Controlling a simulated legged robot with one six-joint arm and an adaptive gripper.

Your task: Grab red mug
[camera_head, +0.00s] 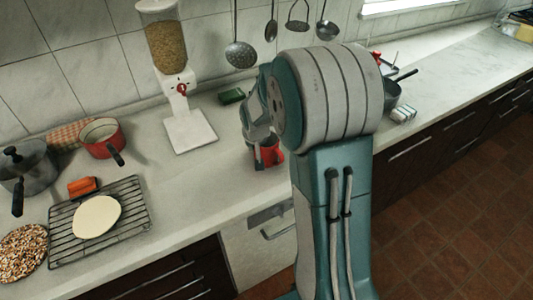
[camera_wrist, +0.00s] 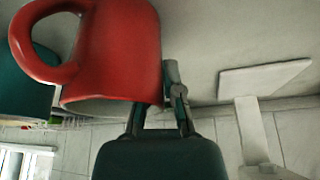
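The red mug (camera_head: 271,154) stands on the counter in the head view, partly hidden by my gripper (camera_head: 259,135) and arm. In the wrist view, which is upside down, the red mug (camera_wrist: 125,50) fills the upper left, its handle pointing left. My gripper (camera_wrist: 160,100) is at the mug's rim. One finger shows just outside the wall on the right, touching or very close to it. The other finger runs up behind the rim and its tip is hidden. I cannot tell whether the fingers are closed on the wall.
A red pan (camera_head: 101,139), a grey pot (camera_head: 27,168) and a cooling rack (camera_head: 135,206) are farther left. Ladles hang above. The counter just left of the mug is clear.

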